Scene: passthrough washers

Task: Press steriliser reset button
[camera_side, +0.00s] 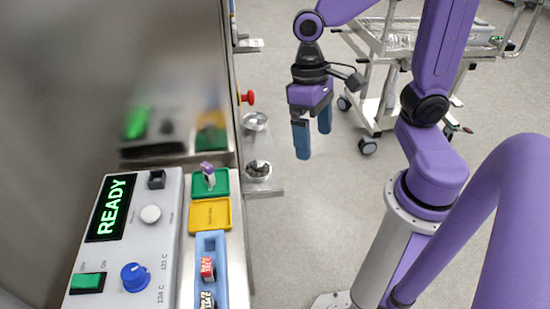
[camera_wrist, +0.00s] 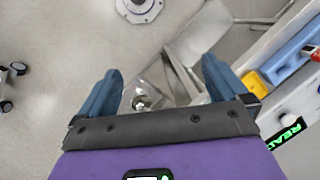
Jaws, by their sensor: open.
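The control panel (camera_side: 165,255) lies at the left in the side view, with a lit green READY display (camera_side: 111,207). On it are a round white button (camera_side: 150,214), a blue knob (camera_side: 135,277), a green rocker switch (camera_side: 87,283) and a small black square part (camera_side: 156,179). A red mushroom button (camera_side: 247,97) sticks out from the steel cabinet's edge. I cannot read which control is the reset. My gripper (camera_side: 313,143) is open and empty in the air, right of the panel and red button. In the wrist view my gripper (camera_wrist: 162,66) has its blue fingers apart; the READY display (camera_wrist: 290,133) shows at lower right.
Beside the panel stand a green tray (camera_side: 222,188) with a small purple-and-white item, a yellow tray (camera_side: 210,216) and a blue tray (camera_side: 217,245) holding small items. Metal dishes (camera_side: 257,170) sit on a shelf. A wheeled trolley (camera_side: 385,60) stands behind.

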